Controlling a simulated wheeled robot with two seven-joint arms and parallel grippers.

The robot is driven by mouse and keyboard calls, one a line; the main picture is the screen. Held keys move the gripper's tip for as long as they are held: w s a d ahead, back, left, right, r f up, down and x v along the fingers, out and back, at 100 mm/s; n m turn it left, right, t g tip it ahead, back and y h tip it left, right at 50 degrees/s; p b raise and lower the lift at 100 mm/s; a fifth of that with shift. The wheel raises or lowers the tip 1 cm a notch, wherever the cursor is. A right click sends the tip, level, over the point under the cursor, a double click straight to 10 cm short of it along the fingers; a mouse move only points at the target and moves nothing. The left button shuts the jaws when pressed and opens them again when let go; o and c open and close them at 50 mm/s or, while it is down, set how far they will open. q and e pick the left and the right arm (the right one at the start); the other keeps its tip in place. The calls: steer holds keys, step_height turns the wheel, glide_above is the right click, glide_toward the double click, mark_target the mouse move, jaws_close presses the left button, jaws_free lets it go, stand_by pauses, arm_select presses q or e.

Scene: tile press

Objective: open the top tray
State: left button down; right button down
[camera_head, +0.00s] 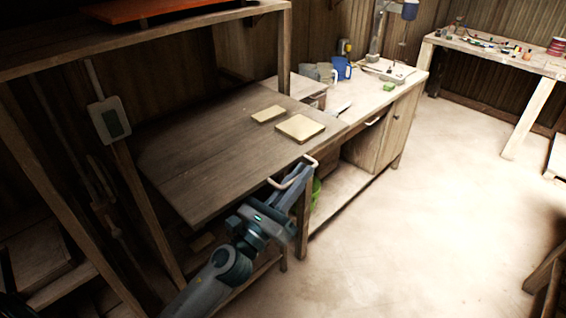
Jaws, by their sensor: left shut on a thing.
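The top tray looks like a wide, flat, dark wooden board (205,155) in the middle left of the view, level with the bench beside it. A pale curved handle (312,160) shows at its front right edge. My left gripper (298,174) is at this handle and shut on it, with the arm reaching up from the bottom. The fingertips hide part of the handle. Two pale square tiles, a larger one (300,128) and a smaller one (268,114), lie flat on the board. My right gripper is not in view.
A workbench (385,98) with a blue mug (342,68), a green block (389,87) and a drill-like stand (378,35) adjoins the tray on the right. A wooden shelf frame (150,45) stands over the left side. The floor (430,210) at right is clear.

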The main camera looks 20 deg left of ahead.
arm_select(q)
steer(key=shift+s+d+f, duration=0.1)
steer(key=shift+s+d, duration=0.15)
steer(key=shift+d, duration=0.35)
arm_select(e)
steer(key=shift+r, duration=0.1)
arm_select(q)
steer(key=c, duration=1.9)
jaws_free()
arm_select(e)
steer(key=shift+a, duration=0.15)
arm_select(q)
steer(key=shift+o, duration=0.2)
steer(key=shift+s, duration=0.1)
